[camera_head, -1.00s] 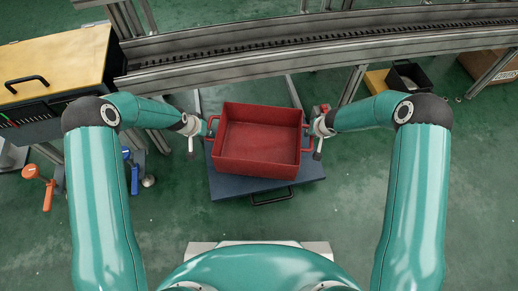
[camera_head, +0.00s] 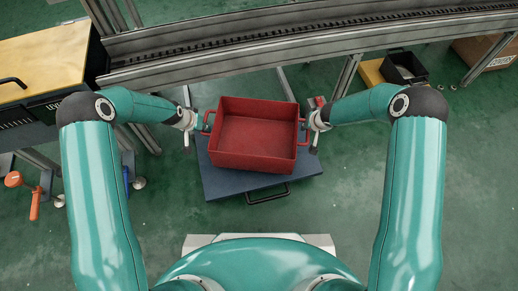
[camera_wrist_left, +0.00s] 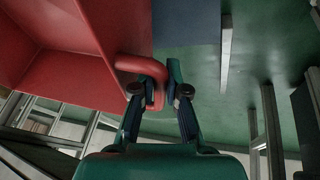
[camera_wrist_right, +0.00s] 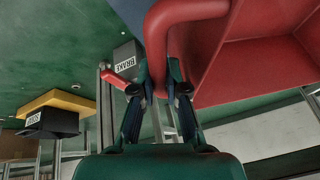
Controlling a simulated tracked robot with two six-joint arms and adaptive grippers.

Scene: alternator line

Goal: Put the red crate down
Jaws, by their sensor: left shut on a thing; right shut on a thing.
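The red crate (camera_head: 252,135) is empty and level between my two arms in the head view, over a dark blue platform (camera_head: 222,184) with a black handle. I cannot tell whether the crate touches the platform. My left gripper (camera_head: 205,123) is shut on the crate's left handle; this handle (camera_wrist_left: 140,68) shows between the fingers in the left wrist view. My right gripper (camera_head: 307,122) is shut on the right handle, which shows as a red loop (camera_wrist_right: 160,45) in the right wrist view. The crate's underside is hidden.
A metal conveyor rail (camera_head: 300,46) runs across the back. A yellow-topped bench (camera_head: 45,55) stands at the left. A black bin (camera_head: 404,68) sits back right. A box marked BRAKE (camera_wrist_right: 124,65) shows near my right gripper. Green floor is clear at front right.

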